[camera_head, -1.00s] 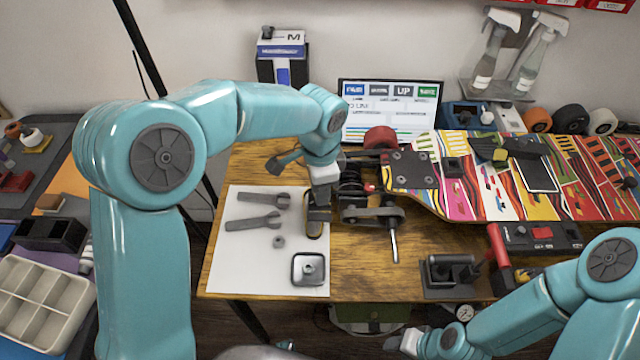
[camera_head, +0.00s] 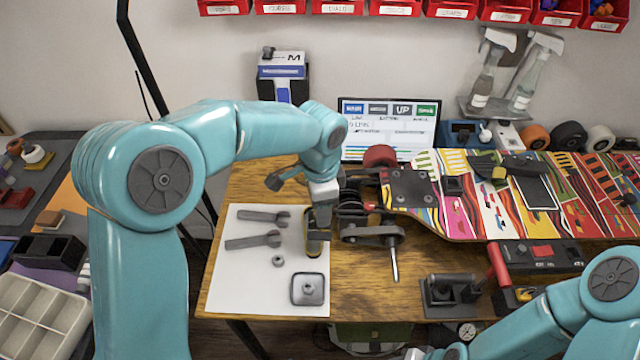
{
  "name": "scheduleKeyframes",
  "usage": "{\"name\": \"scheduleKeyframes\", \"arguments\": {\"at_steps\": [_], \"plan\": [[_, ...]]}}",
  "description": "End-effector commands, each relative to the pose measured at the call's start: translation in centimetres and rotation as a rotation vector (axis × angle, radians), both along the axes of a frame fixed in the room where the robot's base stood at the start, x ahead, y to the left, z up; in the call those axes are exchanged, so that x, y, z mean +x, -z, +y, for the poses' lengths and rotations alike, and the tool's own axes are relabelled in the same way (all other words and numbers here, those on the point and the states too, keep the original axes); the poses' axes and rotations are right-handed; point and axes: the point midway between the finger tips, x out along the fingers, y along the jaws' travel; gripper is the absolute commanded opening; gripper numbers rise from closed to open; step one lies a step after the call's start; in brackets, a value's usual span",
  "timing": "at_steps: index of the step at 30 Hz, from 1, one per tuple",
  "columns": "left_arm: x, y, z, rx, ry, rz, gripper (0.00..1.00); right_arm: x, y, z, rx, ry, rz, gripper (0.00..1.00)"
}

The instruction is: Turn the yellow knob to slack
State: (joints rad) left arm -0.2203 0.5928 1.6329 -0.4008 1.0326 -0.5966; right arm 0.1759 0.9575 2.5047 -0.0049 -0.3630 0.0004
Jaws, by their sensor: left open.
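My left gripper (camera_head: 318,228) is open and points down at the right edge of the white sheet, just left of the skateboard's wheel assembly (camera_head: 370,232). A dark piece with a yellow rim (camera_head: 313,250) shows at its fingertips; I cannot tell whether this is the yellow knob or whether the fingers touch it. Another small yellow part (camera_head: 499,174) lies on the colourful board (camera_head: 470,212). My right gripper (camera_head: 418,354) is at the bottom edge, mostly cut off, and its jaws cannot be made out.
The white sheet (camera_head: 235,290) holds two grey wrenches (camera_head: 254,240), a nut (camera_head: 278,261) and a square metal part (camera_head: 308,289). A black device with a red lever (camera_head: 498,262) stands at the right. A screen (camera_head: 390,125) stands behind.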

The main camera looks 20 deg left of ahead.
Motion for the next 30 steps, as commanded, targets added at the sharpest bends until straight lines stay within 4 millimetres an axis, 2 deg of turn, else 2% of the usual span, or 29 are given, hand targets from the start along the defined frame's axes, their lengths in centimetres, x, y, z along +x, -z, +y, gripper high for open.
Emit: {"name": "scheduleKeyframes", "arguments": {"at_steps": [12, 18, 24, 30], "plan": [[0.1, -10.5, -0.1, -0.003, 0.000, -0.007, 0.54, 0.0, -1.2, 0.0, 0.000, 0.000, 0.000, 0.43], [0.0, -14.2, 0.0, -0.001, 0.000, -0.004, 0.54, 0.0, -1.7, 0.0, 0.000, 0.000, 0.000, 0.43], [0.0, -15.6, 0.0, -0.002, 0.001, -0.003, 0.54, 0.0, -1.9, 0.0, 0.000, 0.000, 0.000, 0.43], [0.0, -15.7, 0.0, -0.001, 0.001, -0.002, 0.54, 0.0, -1.9, 0.0, 0.000, 0.000, 0.000, 0.43]]}}
